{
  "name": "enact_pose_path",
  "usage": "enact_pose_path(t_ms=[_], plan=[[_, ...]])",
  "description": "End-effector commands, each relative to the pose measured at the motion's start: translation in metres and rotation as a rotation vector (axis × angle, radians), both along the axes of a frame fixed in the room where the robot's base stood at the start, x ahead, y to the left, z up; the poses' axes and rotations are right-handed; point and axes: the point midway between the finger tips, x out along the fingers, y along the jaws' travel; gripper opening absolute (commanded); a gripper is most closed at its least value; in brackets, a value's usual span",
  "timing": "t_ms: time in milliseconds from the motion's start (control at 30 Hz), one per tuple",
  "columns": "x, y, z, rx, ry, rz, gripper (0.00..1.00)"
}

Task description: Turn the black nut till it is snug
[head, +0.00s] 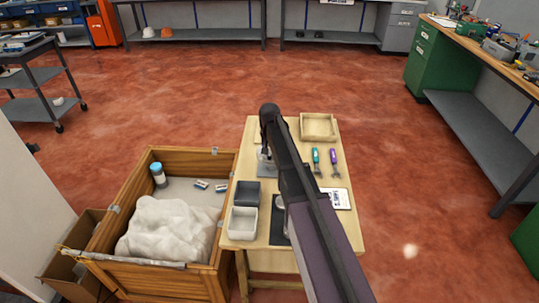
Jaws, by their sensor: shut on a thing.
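My gripper (265,151) points down at the far left part of the small wooden table, partly hidden behind my own arm. It is shut at the top of a small pale assembly (262,161) on a grey plate (266,171). The black nut cannot be made out on its own; the jaws and wrist cover the spot where they close. How far the nut is turned cannot be seen.
On the table (346,228) are a wooden tray (319,139), a teal-handled tool (316,156), a purple-handled tool (333,157), a dark bin (246,187), a white bin (242,236) and a white card (341,199). A wooden crate (196,159) with a blue-capped bottle (158,175) stands left.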

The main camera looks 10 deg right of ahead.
Motion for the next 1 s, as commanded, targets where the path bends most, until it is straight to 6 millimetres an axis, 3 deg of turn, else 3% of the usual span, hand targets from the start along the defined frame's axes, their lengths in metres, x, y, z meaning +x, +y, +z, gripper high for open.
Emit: enact_pose_path(t_ms=[267, 300, 400, 1000], plan=[[-0.0001, -0.0011, -0.0001, -0.002, 0.0, -0.002, 0.0], [-0.0001, -0.0011, -0.0001, -0.002, 0.0, -0.001, 0.27], [0.0, -0.001, -0.0001, -0.002, 0.0, -0.001, 0.57], [-0.0001, -0.0002, 0.0, 0.0, 0.0, 0.029, 0.59]])
